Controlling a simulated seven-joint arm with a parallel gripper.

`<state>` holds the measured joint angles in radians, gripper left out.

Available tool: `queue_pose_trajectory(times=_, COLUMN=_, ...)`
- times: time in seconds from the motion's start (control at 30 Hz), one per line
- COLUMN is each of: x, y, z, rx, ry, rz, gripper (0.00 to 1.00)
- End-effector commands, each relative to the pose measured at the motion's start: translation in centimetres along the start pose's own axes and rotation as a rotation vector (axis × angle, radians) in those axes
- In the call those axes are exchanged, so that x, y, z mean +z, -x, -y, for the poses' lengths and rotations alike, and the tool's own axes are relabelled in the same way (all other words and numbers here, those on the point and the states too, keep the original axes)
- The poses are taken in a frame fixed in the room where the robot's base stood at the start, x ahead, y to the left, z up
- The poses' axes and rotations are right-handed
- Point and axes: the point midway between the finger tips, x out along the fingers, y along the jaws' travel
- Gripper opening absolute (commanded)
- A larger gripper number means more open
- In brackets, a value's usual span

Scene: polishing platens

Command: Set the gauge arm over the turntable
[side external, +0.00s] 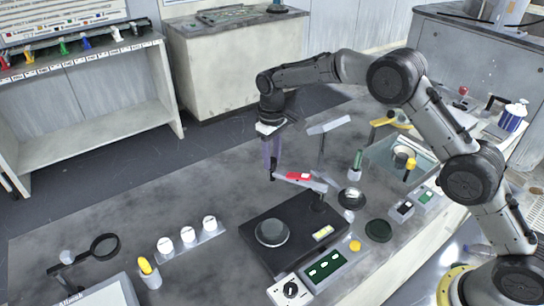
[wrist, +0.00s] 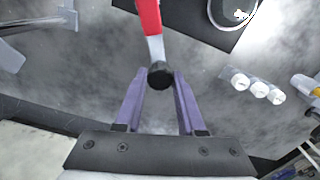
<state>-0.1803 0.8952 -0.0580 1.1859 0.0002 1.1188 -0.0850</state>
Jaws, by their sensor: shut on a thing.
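The gauge arm (side external: 299,177) is a grey bar with a red part. It reaches left from a post at the back right of the black turntable base (side external: 255,218), and its free end is behind the base, off the turntable disc (side external: 272,232). My gripper (side external: 271,174) points down with its purple fingers at that free end. In the wrist view my gripper (wrist: 160,80) is shut on the arm's black end knob (wrist: 160,75), with the red part (wrist: 149,14) leading up out of frame. The black base (wrist: 204,22) shows only partly at the top right there.
Several white-topped jars (side external: 188,235) stand left of the base, with a magnifier (side external: 103,246) beyond them. A dark round dish (side external: 379,230) and a green-handled tool (side external: 357,160) are to the right. The bench behind the jars is clear.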

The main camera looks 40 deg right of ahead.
Motion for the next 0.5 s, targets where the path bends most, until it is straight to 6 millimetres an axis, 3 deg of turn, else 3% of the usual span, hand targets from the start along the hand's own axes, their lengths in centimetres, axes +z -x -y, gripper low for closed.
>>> queue_pose_trajectory(times=0.27, x=0.4, y=0.2, z=1.3, rx=0.002, ry=0.094, rz=-0.002, gripper=0.00)
queue_pose_trajectory(times=0.5, x=1.6, y=0.2, z=3.8, rx=0.002, ry=0.281, rz=-0.002, gripper=0.00)
